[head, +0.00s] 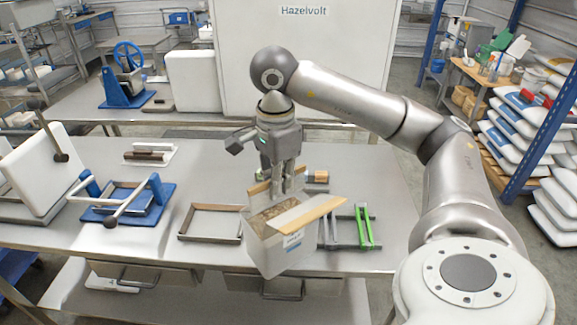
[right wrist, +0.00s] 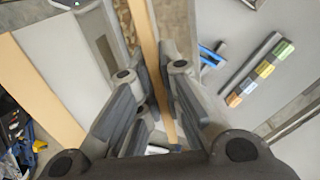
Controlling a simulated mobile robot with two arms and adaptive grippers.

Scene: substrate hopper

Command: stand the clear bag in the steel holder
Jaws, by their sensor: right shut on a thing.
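The clear bag (head: 282,252) has brown contents and tan strips along its open top edges. It hangs tilted over the table's front part. My right gripper (head: 286,188) is shut on the tan strip of its back edge; the strip (right wrist: 150,45) runs between the fingers (right wrist: 163,85) in the right wrist view. A plain rectangular metal frame (head: 183,222), which looks like the steel holder, lies on the table just left of the bag. The bag is apart from the frame's left part; I cannot tell the gap at its right end. My left gripper is out of view.
A frame with green bars (head: 364,228) stands right of the bag. A blue fixture with a handle (head: 128,212) and a white box (head: 45,170) stand at the left. A small brown block (head: 320,176) sits behind the bag. The table (head: 215,175) is clear behind the metal frame.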

